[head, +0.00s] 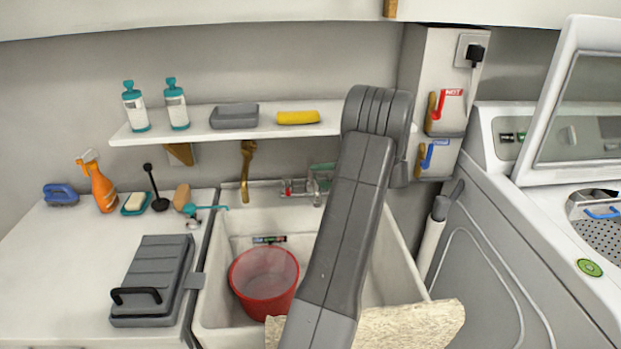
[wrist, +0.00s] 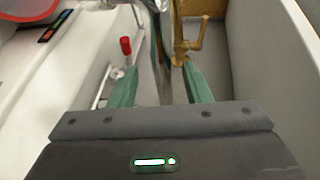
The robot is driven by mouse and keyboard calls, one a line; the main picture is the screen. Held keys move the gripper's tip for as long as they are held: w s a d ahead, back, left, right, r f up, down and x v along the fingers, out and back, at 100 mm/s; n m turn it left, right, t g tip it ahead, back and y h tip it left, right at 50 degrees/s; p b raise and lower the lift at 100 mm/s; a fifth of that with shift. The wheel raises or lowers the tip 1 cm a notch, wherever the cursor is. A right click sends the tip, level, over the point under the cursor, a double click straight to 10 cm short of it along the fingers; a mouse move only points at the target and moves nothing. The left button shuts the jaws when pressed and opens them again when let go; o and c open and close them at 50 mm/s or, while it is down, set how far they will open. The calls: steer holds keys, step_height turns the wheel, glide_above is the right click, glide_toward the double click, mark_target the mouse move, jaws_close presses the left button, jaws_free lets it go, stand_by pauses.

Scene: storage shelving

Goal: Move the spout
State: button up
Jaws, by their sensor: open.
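The chrome tap with its spout (head: 316,187) is at the back wall of the sink in the head view, partly hidden by my arm. In the wrist view a grey metal spout (wrist: 163,50) runs between the two green fingers of my gripper (wrist: 158,72). The fingers are apart, one on each side of it; I cannot tell whether either touches it. A red knob (wrist: 126,45) is just left of the left finger. In the head view green parts, seemingly my fingers, show at the tap beside my arm.
A red bucket (head: 264,281) stands in the white sink (head: 220,308). A brass fitting (wrist: 189,42) is close beyond the right finger. A shelf (head: 270,133) with bottles runs above the sink. A washing machine (head: 510,235) stands at right.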

steer(key=v, duration=1)
steer(key=shift+b, duration=0.3)
steer(key=shift+a, duration=0.1)
steer(key=p+x, duration=0.1)
steer(key=x, duration=1.3)
